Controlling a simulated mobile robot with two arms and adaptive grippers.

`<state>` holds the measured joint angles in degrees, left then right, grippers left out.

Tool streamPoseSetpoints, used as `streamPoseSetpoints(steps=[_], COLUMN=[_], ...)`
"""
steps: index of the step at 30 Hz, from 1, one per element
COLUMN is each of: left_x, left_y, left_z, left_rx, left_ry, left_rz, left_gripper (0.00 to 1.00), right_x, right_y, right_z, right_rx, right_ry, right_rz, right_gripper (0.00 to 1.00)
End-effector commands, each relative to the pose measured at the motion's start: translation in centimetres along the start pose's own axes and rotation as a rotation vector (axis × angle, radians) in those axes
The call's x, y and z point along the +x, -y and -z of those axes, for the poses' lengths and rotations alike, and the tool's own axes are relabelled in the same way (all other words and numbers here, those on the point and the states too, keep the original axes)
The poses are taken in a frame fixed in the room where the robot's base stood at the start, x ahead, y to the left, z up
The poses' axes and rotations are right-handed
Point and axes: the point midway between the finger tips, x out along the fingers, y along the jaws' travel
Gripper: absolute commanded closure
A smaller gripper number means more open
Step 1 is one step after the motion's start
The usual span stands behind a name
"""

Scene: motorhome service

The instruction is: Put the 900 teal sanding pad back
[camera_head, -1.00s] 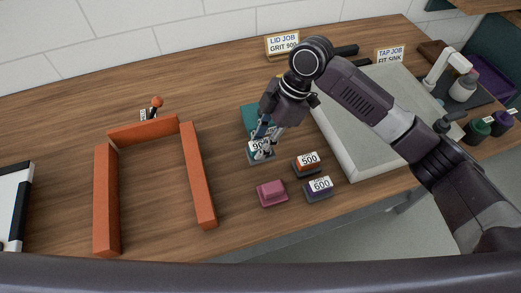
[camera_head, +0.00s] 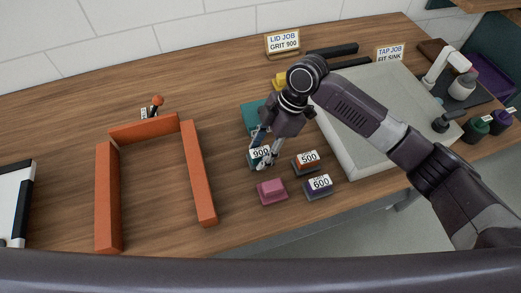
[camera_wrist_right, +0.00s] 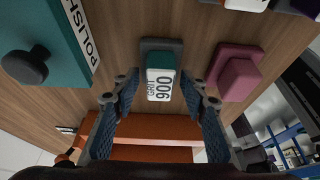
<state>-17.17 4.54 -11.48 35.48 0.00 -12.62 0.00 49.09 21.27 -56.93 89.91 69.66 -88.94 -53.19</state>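The teal 900 sanding pad (camera_head: 259,153) sits on the table with its white 900 label showing. In the right wrist view the teal block (camera_wrist_right: 161,61) stands on a dark grey base, its label reading GRIT 900. My right gripper (camera_head: 262,150) is over it, fingers pointing down. In the wrist view the fingers (camera_wrist_right: 160,91) are spread, with visible gaps to both sides of the label, so the gripper is open. Whether the fingertips are level with the pad is hard to tell. My left gripper is not in view.
The 500 pad (camera_head: 306,159), 600 pad (camera_head: 318,186) and pink pad (camera_head: 271,191) stand close by. A teal POLISH box (camera_wrist_right: 45,45) is beside the 900 pad. A sign reads LID JOB GRIT 900 (camera_head: 283,42).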

Motion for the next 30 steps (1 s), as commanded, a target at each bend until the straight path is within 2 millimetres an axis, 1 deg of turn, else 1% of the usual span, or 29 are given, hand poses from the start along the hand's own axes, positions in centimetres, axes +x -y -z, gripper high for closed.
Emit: streamPoseSetpoints(steps=[5,7,11,18,21,25,30], left_x=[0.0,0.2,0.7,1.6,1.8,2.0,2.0], left_y=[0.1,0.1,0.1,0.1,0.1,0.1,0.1], left_z=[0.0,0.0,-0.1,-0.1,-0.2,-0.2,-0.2], left_rx=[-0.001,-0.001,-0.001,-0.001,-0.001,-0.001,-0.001], left_ry=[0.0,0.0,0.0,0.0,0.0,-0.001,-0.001], left_rz=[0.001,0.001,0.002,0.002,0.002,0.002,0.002], left_gripper=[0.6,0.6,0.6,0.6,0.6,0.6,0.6], right_x=[-0.4,-1.1,-3.4,-8.7,-10.3,-11.7,-12.3], right_y=[-0.1,-0.1,-0.1,-0.2,-0.1,-0.1,0.0], right_z=[0.1,0.0,0.0,0.0,0.1,0.1,0.1], right_rx=[-0.001,0.0,-0.001,-0.001,-0.001,0.0,0.0], right_ry=[0.0,0.0,0.001,0.001,0.0,-0.001,0.001], right_rz=[-0.002,-0.003,-0.005,-0.005,-0.004,-0.002,0.0], right_gripper=[0.6,0.6,0.6,0.6,0.6,0.6,0.6])
